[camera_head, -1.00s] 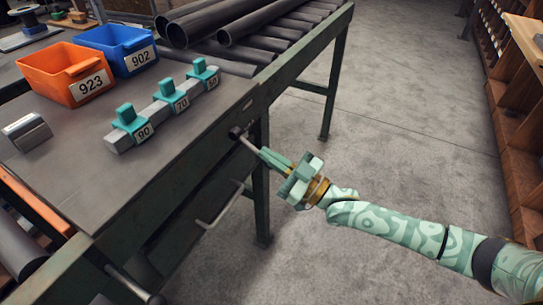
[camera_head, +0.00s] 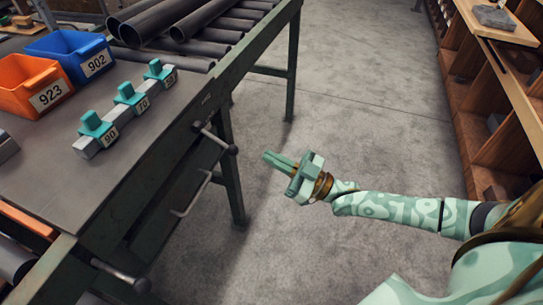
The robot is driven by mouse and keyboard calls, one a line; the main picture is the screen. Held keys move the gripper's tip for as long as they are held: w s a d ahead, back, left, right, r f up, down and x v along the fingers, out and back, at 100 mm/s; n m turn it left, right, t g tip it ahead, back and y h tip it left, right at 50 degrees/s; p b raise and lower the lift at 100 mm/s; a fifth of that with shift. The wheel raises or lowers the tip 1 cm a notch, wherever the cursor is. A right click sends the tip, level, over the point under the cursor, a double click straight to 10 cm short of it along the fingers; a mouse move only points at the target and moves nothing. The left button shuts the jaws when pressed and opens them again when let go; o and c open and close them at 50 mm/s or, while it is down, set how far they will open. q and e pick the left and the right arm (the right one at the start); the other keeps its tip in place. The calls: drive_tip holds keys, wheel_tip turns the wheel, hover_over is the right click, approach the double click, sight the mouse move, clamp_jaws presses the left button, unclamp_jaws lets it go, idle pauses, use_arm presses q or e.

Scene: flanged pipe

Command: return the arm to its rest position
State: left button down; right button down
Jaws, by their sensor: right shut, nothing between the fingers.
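My right gripper (camera_head: 271,159) is pale green with a brass-coloured wrist. It is shut and empty, and it points left over the bare floor, apart from the workbench (camera_head: 60,185). My right arm (camera_head: 395,208) comes in from the lower right. My left gripper is out of the frame.
A dark handle (camera_head: 222,142) sticks out from the bench's front edge, left of the gripper. Orange (camera_head: 28,88) and blue (camera_head: 75,58) bins and teal numbered blocks stand on the bench. Dark pipes (camera_head: 150,22) lie behind. Wooden shelves (camera_head: 490,100) stand at the right. Floor (camera_head: 340,110) between is clear.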

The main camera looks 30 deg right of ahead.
idle(0.3)
